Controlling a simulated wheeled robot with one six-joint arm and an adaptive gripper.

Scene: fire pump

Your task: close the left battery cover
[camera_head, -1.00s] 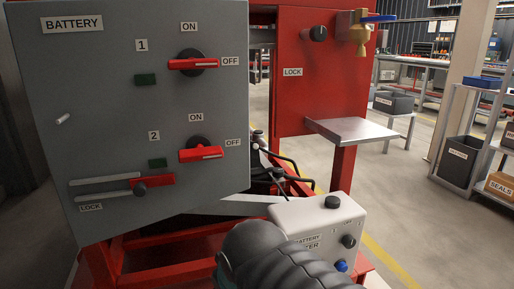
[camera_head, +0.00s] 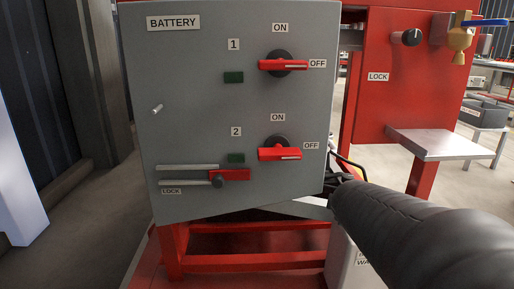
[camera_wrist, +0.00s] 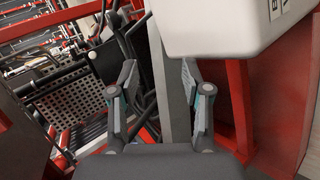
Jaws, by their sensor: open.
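A grey panel marked BATTERY (camera_head: 205,115) stands upright on a red frame in the head view. It carries two red-handled switches and a sliding red lock piece; I cannot tell if this is the left battery cover. In the wrist view my gripper (camera_wrist: 158,68) is open, its two fingers apart, with a grey metal bar (camera_wrist: 172,85) behind the gap. I cannot tell whether the fingers touch it. In the head view my arm covers the lower right and my gripper's fingers are hidden.
A white box (camera_wrist: 215,25) is close by the right finger in the wrist view. A red cabinet marked LOCK (camera_head: 400,85) with a metal shelf (camera_head: 440,143) stands at right. Red frame bars (camera_head: 255,262) run below the panel. Open floor shows left of the panel.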

